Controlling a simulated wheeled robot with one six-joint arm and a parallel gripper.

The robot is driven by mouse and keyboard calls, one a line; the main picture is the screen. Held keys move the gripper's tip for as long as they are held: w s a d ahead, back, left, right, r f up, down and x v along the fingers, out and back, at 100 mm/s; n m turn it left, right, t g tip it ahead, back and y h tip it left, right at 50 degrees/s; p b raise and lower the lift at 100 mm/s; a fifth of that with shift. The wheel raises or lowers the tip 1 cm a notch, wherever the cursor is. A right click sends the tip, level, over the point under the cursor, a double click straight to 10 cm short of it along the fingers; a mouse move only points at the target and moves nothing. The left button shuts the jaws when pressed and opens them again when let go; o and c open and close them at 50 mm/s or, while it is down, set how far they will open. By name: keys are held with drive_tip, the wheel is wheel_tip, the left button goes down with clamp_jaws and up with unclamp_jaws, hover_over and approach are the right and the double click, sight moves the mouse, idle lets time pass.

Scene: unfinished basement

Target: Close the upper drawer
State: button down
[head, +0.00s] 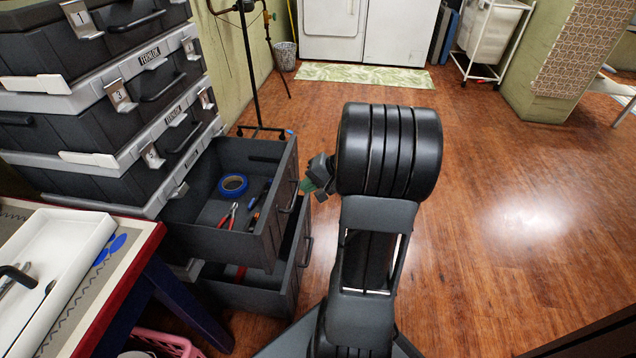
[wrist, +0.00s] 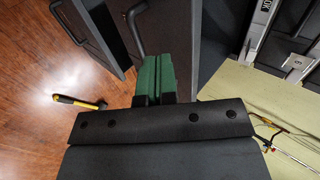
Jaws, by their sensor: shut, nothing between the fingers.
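The upper drawer (head: 272,232) of the dark grey cabinet is pulled out in the head view. Inside lie a blue tape roll (head: 233,184), red-handled pliers (head: 229,215) and other small tools. Its bar handle (head: 293,196) is on the front. My gripper (head: 318,178), with green finger pads, is shut and empty, just outside the drawer front near its far end. In the wrist view, the green fingers (wrist: 153,78) are close to the drawer front (wrist: 168,30) and its handle (wrist: 135,22). I cannot tell if they touch.
The lower drawer (head: 292,272) is also open beneath. Stacked tool cases (head: 150,120) stand above the drawers. A workbench with a white tray (head: 60,262) is at left. A black stand (head: 258,95) is behind. A yellow-black tool (wrist: 78,102) lies on the floor. Floor at right is clear.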

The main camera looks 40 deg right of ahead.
sight(279, 191)
drive_tip(key=w+a+f, duration=0.1)
drive_tip(key=w+a+f+b, duration=0.1)
drive_tip(key=w+a, duration=0.1)
drive_tip(key=shift+w, duration=0.15)
drive_tip(key=shift+w+a+b, duration=0.3)
drive_tip(key=shift+w+a, duration=0.25)
drive_tip(key=shift+w, duration=0.05)
